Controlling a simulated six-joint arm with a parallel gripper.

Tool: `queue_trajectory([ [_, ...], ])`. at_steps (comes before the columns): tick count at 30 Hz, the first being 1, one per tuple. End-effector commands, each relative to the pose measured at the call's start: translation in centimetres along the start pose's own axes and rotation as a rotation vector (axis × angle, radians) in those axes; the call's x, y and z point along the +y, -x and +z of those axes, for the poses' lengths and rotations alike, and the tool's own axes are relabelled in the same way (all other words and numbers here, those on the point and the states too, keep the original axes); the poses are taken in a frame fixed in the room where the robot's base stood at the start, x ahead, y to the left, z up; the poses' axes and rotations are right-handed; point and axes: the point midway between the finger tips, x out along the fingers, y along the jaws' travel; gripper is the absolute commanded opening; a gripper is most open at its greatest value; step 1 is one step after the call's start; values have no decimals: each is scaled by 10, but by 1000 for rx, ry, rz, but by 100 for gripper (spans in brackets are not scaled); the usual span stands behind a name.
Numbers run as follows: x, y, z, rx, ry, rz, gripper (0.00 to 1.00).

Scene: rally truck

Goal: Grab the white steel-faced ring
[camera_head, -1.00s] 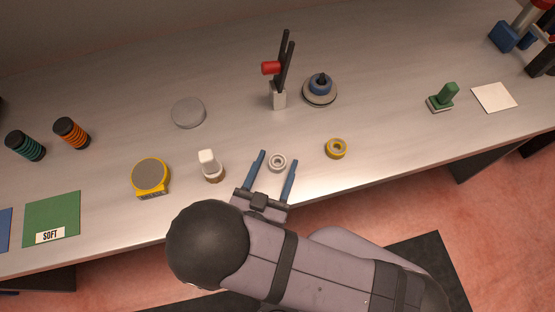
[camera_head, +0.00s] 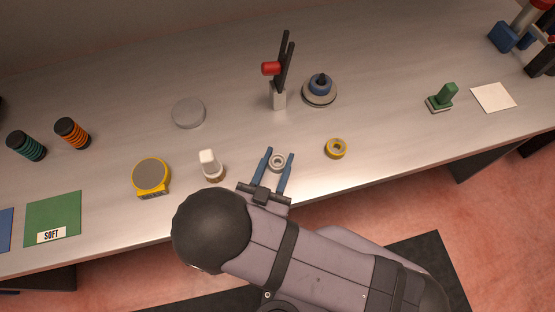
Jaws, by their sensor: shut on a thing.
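The white steel-faced ring (camera_head: 277,161) lies near the front edge of the bench, with a grey metal face around a small hole. My gripper (camera_head: 278,161) has its two blue fingers on either side of the ring, shut on it. The ring appears to be at bench level; I cannot tell whether it is lifted.
A white-topped piece (camera_head: 209,164) and a yellow round gauge (camera_head: 151,176) stand to the left. Behind are a grey block with black rods (camera_head: 279,97) and a blue-and-grey stacked disc (camera_head: 319,91).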

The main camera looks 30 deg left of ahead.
Motion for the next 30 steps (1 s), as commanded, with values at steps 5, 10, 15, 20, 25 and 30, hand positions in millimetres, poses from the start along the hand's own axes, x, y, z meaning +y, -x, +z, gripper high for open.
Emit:
queue_trajectory([
  [5, 0, 1, -4, 1, -1, 0, 12],
  [10, 0, 2, -14, 1, -3, 0, 12],
  [15, -1, 5, -32, 1, -5, 0, 12],
  [20, 0, 8, -55, 1, -6, 0, 12],
  [25, 0, 12, -77, 1, -4, 0, 12],
  [30, 0, 14, -92, 1, -3, 0, 12],
])
